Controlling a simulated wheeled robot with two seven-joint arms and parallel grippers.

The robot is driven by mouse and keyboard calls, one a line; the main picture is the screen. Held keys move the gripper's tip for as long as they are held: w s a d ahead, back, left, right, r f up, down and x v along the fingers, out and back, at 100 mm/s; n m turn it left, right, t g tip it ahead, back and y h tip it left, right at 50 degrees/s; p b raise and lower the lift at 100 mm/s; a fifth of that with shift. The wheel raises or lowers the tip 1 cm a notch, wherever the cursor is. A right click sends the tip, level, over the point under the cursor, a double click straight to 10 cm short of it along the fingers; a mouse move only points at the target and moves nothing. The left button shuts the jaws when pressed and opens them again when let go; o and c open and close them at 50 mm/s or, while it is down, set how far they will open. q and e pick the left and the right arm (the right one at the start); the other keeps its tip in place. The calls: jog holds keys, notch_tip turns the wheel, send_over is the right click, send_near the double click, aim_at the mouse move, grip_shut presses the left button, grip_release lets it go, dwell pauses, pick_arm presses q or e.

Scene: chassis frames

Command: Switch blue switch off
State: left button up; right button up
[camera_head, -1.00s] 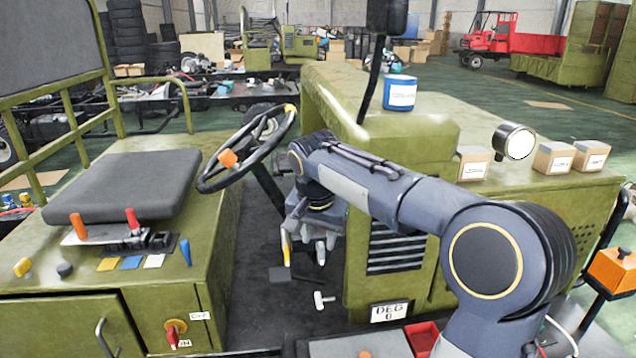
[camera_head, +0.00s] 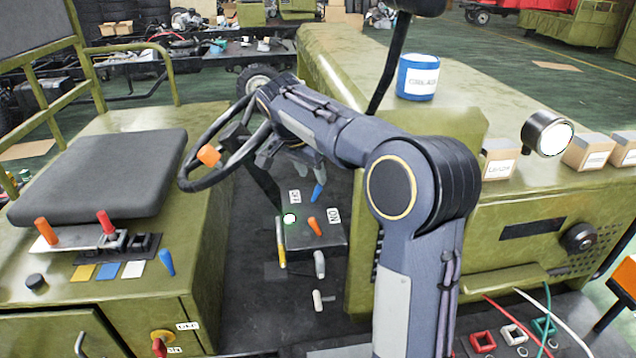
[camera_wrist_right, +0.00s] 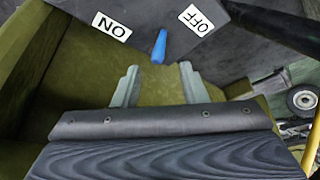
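A small blue switch (camera_head: 318,191) stands on a dark control box (camera_head: 312,242) between the seat and the green engine cover. In the right wrist view, the blue switch (camera_wrist_right: 159,46) sits between an ON label (camera_wrist_right: 111,26) on the left and an OFF label (camera_wrist_right: 196,19) on the right. It stands nearly upright in that picture, its top leaning slightly right. My right gripper (camera_wrist_right: 157,84) is open and empty. Its two fingers point at the switch, apart from it, one to each side. In the head view the right gripper (camera_head: 306,169) is partly hidden by my arm. My left gripper is not in view.
The steering wheel (camera_head: 205,170) is close left of my right arm. The seat (camera_head: 100,175) and a console with another blue lever (camera_head: 167,263) lie left.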

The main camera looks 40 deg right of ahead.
aim_at(317, 186)
jog(key=p+x, duration=0.1)
jog(key=x, duration=0.6)
